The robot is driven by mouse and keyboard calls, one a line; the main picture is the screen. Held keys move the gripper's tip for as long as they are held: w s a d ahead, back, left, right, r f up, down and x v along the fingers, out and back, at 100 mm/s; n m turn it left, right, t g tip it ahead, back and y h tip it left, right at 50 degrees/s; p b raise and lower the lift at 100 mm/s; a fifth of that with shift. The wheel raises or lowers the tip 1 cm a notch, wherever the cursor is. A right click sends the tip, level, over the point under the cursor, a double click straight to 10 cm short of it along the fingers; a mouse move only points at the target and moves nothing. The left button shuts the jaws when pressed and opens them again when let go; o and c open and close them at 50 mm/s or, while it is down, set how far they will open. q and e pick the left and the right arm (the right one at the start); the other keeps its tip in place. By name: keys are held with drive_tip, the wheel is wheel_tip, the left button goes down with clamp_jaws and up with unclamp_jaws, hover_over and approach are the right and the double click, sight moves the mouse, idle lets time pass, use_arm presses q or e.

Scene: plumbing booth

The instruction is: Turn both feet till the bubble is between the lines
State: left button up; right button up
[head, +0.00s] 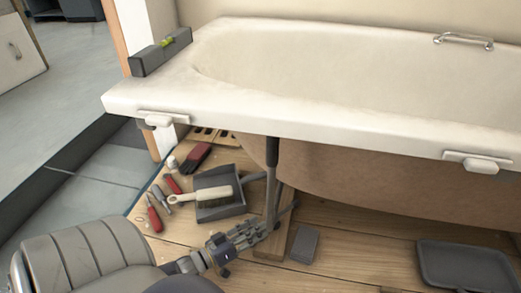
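The white bathtub (330,122) stands over a wooden floor with its underside open. A spirit level (160,52) lies on its left rim; its green vial (167,42) shows, but the bubble and lines are too small to read. One foot, a grey rod with a black upper part (272,155), stands upright under the front rim. My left gripper (276,222) is low at this rod, with its fingers around or beside its lower end. I cannot tell whether they close on it. A second foot is not clearly seen. My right gripper is not in view.
A dustpan (219,208) with a brush (200,194) and several red-handled tools (154,219) lie left of the foot. A small grey block (305,244) is just right of it. A dark tray (465,267) lies at lower right. Bare floor lies between block and tray.

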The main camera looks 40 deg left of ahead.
use_arm(q)
drive_tip(key=s, duration=0.3)
drive_tip(key=s+a, duration=0.1)
drive_tip(key=s, duration=0.2)
drive_tip(key=s+a, duration=0.1)
drive_tip(key=s, duration=0.2)
drive_tip(key=shift+s, duration=0.1)
